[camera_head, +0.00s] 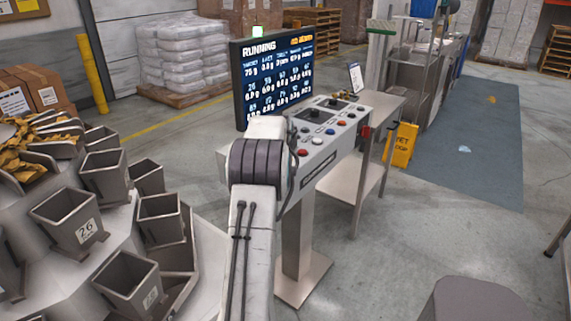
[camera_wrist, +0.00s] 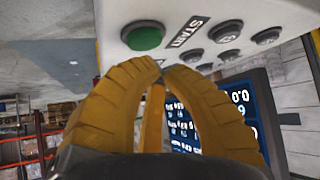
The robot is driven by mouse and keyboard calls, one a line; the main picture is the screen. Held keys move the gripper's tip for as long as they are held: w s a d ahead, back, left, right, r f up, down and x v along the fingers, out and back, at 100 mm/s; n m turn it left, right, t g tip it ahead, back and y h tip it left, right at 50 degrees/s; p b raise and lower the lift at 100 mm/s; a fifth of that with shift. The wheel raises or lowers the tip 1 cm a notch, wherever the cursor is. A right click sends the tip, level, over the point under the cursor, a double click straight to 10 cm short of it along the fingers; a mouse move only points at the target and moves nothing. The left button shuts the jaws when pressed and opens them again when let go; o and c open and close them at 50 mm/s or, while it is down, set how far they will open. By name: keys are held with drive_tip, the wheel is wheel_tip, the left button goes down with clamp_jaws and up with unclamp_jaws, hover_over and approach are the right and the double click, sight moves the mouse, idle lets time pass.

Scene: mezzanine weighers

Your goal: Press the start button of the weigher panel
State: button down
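The weigher panel (camera_head: 318,160) is a light grey console on a pedestal, with several coloured buttons on its sloped top. In the wrist view its white face (camera_wrist: 215,12) fills the top. The green start button (camera_wrist: 144,37) sits there in a dark ring, beside a black START label (camera_wrist: 186,31). My gripper (camera_wrist: 162,72) has yellow ribbed fingers with tips together and nothing between them. The tips appear just below and right of the green button in the picture; I cannot tell their exact distance from the panel. In the head view my arm hides the gripper.
Metal weigh buckets (camera_head: 70,222) crowd the left. A steel table (camera_head: 378,108) and yellow floor sign (camera_head: 402,146) stand right of the panel. Floor at right is mostly clear.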

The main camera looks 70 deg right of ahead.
drive_tip(key=shift+r, duration=0.15)
drive_tip(key=shift+r+p, duration=2)
drive_tip(key=shift+r, duration=0.4)
drive_tip(key=shift+w, duration=0.1)
